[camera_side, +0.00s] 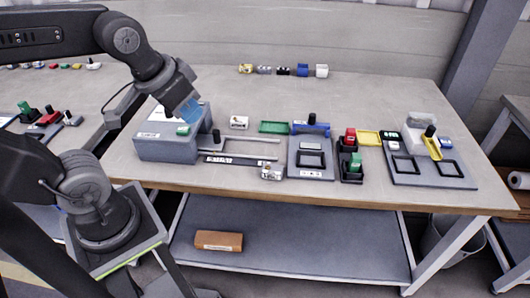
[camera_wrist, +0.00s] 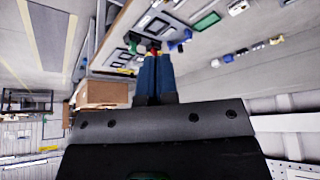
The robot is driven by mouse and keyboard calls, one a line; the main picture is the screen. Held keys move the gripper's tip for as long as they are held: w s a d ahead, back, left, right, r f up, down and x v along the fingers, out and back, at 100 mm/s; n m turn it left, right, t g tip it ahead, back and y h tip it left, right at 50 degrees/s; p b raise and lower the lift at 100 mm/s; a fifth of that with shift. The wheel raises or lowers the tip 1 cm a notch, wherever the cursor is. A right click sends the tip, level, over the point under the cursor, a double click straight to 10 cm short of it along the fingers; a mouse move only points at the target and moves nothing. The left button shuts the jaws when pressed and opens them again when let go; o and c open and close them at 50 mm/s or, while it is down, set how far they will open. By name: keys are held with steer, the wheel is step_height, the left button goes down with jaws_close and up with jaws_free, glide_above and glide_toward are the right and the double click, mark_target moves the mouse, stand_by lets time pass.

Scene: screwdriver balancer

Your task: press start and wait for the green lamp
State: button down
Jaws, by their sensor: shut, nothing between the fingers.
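A grey box (camera_side: 160,150) stands at the left end of the bench in the side view, with white labels on it. A green button-like piece (camera_side: 183,130) sits on its top. My gripper (camera_side: 190,112) has blue fingers pointing down just above this green piece; I cannot tell whether they touch it. In the wrist view my gripper's blue fingers (camera_wrist: 154,56) are together with nothing between them. I cannot pick out a lit green lamp or read the labels.
Right of the box are a rail fixture (camera_side: 238,160), a green tray (camera_side: 273,127), a grey station with a blue bracket (camera_side: 310,160), red and green blocks in a black holder (camera_side: 350,150), and another grey station (camera_side: 430,175). Small coloured parts (camera_side: 283,70) line the back edge.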

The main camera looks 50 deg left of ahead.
steer(key=shift+s+d+m, duration=0.4)
steer(key=shift+s+d, duration=0.25)
steer(key=shift+d, duration=0.05)
stand_by(1.8)
steer(key=w+a+r+m+t+y, duration=0.1)
steer(key=w+a+m+t+y, duration=0.15)
steer(key=w+a, duration=0.5)
steer(key=w+a+m+t+y, duration=0.1)
steer(key=w+a+t+y, duration=0.25)
steer(key=a, duration=0.75)
steer(key=s+a+f+m+g+h, duration=0.2)
steer(key=s+a+f+m+h, duration=0.2)
steer(key=f, duration=0.5)
steer(key=a+m+h, duration=0.2)
steer(key=m+h, duration=0.1)
steer(key=shift+s+h, duration=0.25)
steer(key=shift+h, duration=0.15)
steer(key=shift+f, duration=0.1)
